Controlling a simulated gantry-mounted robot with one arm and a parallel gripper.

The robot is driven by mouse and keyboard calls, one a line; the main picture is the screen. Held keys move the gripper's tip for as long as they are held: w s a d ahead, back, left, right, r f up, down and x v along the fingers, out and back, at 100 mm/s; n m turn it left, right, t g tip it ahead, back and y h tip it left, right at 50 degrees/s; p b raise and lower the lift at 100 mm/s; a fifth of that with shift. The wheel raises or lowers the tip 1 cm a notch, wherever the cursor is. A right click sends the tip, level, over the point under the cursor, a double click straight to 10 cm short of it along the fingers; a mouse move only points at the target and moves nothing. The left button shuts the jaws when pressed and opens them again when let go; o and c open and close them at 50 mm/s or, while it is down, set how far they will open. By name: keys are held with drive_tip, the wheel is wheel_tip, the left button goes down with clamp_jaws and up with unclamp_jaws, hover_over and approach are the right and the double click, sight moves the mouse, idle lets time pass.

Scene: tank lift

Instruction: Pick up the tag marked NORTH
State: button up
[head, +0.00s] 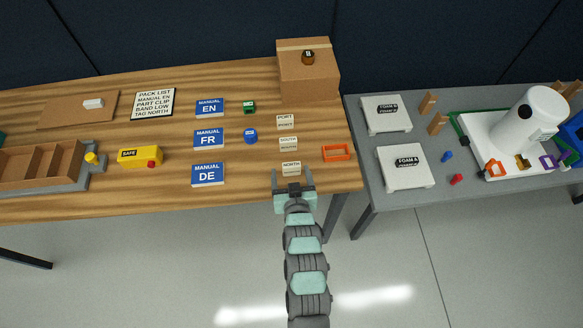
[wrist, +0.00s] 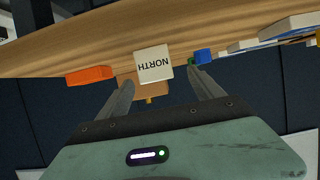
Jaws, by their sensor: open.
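The tag marked NORTH (head: 290,168) is a small cream card near the front edge of the wooden table, nearest in a column of three tags. In the wrist view the NORTH tag (wrist: 154,64) appears upside down, ahead of and between the fingers. My gripper (head: 293,180) is open and empty at the table's front edge, its fingertips close to the tag. In the wrist view my gripper (wrist: 160,80) shows both fingers apart, one on each side of the tag's lower part. I cannot tell whether they touch it. The SOUTH tag (head: 288,144) and PORT tag (head: 285,121) lie behind.
Blue manuals (head: 208,174), a blue block (head: 250,136) and a green block (head: 249,107) are to the left. A cardboard box (head: 308,70) stands behind. A grey table (head: 375,175) is at the right.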

sight(291, 163)
drive_tip(key=x, duration=0.6)
drive_tip(key=shift+w+d+r, duration=0.15)
drive_tip(key=shift+d+r, duration=0.05)
drive_tip(key=shift+d, duration=0.15)
drive_tip(key=shift+w+f, duration=0.15)
drive_tip(key=shift+w, duration=0.05)
drive_tip(key=shift+c, duration=0.4)
drive_tip(key=c, duration=1.4)
